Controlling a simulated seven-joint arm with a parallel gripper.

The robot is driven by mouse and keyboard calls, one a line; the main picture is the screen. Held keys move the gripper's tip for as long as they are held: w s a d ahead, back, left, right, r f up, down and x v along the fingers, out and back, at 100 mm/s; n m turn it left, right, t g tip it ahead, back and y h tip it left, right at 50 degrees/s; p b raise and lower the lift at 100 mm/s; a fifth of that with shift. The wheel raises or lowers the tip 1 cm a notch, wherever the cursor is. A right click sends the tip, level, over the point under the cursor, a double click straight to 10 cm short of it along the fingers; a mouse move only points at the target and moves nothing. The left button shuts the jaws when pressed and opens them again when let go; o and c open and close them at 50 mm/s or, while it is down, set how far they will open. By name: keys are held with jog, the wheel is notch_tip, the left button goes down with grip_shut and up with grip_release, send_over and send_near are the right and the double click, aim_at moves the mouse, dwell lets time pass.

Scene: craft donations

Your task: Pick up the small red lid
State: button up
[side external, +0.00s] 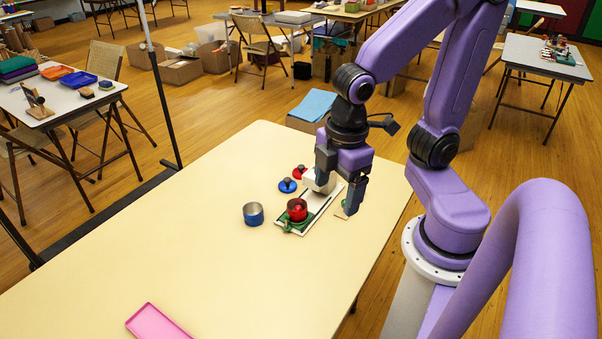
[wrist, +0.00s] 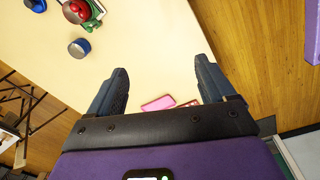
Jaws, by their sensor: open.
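The small red lid (side external: 299,172), with a dark knob, lies on the table in the side view, just behind a blue lid (side external: 287,185). I cannot make it out in the wrist view. My gripper (side external: 338,197) is open, to the right of the red lid and apart from it. In the wrist view its fingers (wrist: 160,85) are spread with nothing held between them. A red cup (side external: 297,209) stands on a green piece at the near end of a white strip (side external: 320,215); it also shows at the wrist view's top edge (wrist: 76,11).
A blue cup (side external: 253,214) stands left of the red cup. A pink tray (side external: 158,325) lies at the table's near end. The left and middle of the table (side external: 190,240) are clear.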

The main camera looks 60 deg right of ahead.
jog(key=w+d+f+n+h, duration=0.1)
jog(key=w+d+f+n, duration=0.15)
jog(key=w, duration=1.05)
jog(key=n+h, duration=0.3)
jog(key=n, duration=0.2)
send_over(300, 168)
jog(key=a, duration=0.2)
jog(key=shift+m, duration=0.25)
notch_tip(300, 168, down, 22)
jog(key=shift+r, duration=0.15)
jog(key=shift+h, duration=0.3)
jog(key=shift+x, duration=2.85)
jog(key=shift+s, duration=0.15)
jog(key=c, duration=0.8)
